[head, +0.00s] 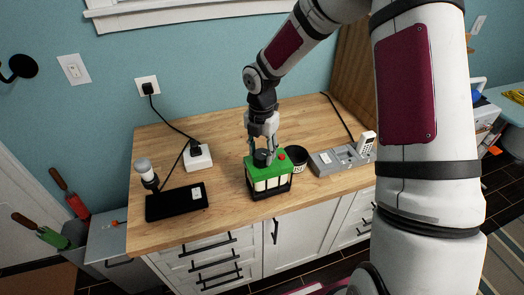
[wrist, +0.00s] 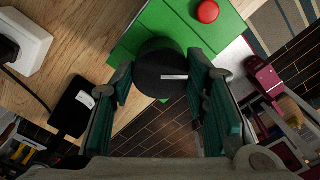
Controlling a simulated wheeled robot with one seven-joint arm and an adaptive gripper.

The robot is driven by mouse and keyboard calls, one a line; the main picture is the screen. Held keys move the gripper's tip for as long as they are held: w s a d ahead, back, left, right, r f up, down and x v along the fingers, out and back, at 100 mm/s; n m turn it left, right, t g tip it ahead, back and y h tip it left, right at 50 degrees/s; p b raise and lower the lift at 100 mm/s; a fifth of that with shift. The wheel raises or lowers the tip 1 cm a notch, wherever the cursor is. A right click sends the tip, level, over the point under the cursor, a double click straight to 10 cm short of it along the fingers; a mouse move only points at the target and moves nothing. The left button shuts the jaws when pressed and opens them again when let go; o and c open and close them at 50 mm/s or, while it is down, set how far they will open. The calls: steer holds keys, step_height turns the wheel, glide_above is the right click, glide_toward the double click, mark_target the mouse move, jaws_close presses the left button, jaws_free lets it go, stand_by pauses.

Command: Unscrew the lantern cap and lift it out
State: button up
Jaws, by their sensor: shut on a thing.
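The lantern (head: 268,181) stands upright on the wooden counter, with a green top, pale panels and a dark base. A red button (head: 282,156) sits on its top. The black lantern cap (head: 262,158) is at the left part of the top, and it shows in the wrist view (wrist: 160,75) with a pale mark on it. My gripper (head: 262,147) points down over the lantern and is shut on the cap, one finger on each side. In the wrist view the green top (wrist: 180,28) lies behind the cap. I cannot tell whether the cap is seated or slightly raised.
A dark round tub (head: 297,158) stands close behind the lantern's right side. A grey tray with a white handset (head: 367,143) is farther right. A black box (head: 177,201), a bulb-like lamp (head: 146,172) and a white power block (head: 198,157) with a cord are left. Counter between is clear.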

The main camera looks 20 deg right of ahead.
mark_target(261, 153)
steer(key=o, duration=1.2)
steer(key=c, duration=0.4)
steer(key=shift+o, duration=0.2)
steer(key=shift+r, duration=0.1)
steer(key=shift+r, duration=3.4)
